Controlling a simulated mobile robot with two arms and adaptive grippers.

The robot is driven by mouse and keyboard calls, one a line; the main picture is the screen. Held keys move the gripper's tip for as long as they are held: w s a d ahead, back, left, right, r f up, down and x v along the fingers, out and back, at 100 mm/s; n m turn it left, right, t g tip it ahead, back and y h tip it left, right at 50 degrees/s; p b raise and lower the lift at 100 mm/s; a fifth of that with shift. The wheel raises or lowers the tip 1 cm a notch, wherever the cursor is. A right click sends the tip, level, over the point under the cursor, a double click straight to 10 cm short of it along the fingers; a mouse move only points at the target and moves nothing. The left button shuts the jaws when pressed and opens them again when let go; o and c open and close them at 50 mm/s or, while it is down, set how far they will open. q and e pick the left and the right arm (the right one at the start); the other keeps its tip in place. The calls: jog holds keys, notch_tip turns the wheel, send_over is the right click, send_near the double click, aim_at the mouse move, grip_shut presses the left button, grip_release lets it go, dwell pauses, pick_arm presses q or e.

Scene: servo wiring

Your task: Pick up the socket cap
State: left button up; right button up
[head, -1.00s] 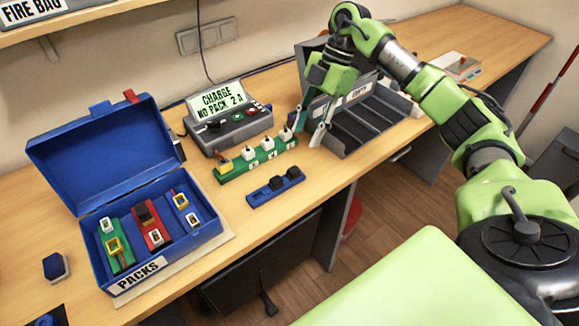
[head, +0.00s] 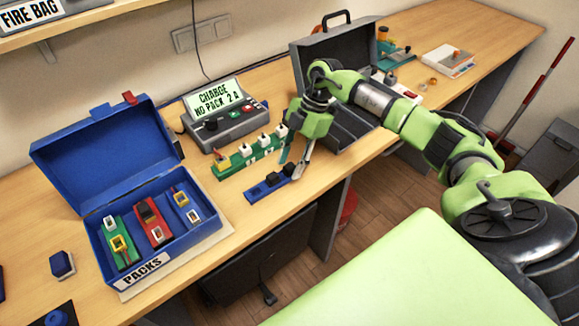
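A blue strip (head: 255,194) lies on the bench in front of the green strip, with small black caps on it. One black cap (head: 272,179) sits near its middle; another (head: 288,170) is at its right end, partly hidden by my gripper. I take these to be the socket caps, but no label shows this. My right gripper (head: 293,164) points down over the right end of the strip, its fingers apart on either side of the end cap. I cannot tell whether they touch it. My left gripper is not in view.
A green strip (head: 238,160) with white plugs stands just behind, before the grey charger (head: 228,122). The open blue box (head: 190,232) of packs is at left. A grey open case (head: 300,62) stands behind my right arm.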

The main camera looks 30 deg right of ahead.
aim_at(286, 167)
jog(key=c, duration=1)
jog(key=shift+r, duration=0.15)
jog(key=shift+r, duration=0.3)
notch_tip(286, 167, up, 2)
jog(key=shift+r+b, duration=0.1)
jog(key=shift+b, duration=0.25)
jog(key=s+a+r+b, duration=0.1)
jog(key=s+r, duration=0.2)
jog(key=s, duration=0.1)
jog(key=s+a+r+b, duration=0.1)
jog(key=s+r+b, duration=0.1)
jog(key=s, duration=0.3)
jog(key=s+a+r+b, duration=0.1)
jog(key=s+r, duration=0.3)
jog(key=r, duration=0.1)
jog(key=shift+s+a, duration=0.25)
jog(key=shift+s, duration=0.1)
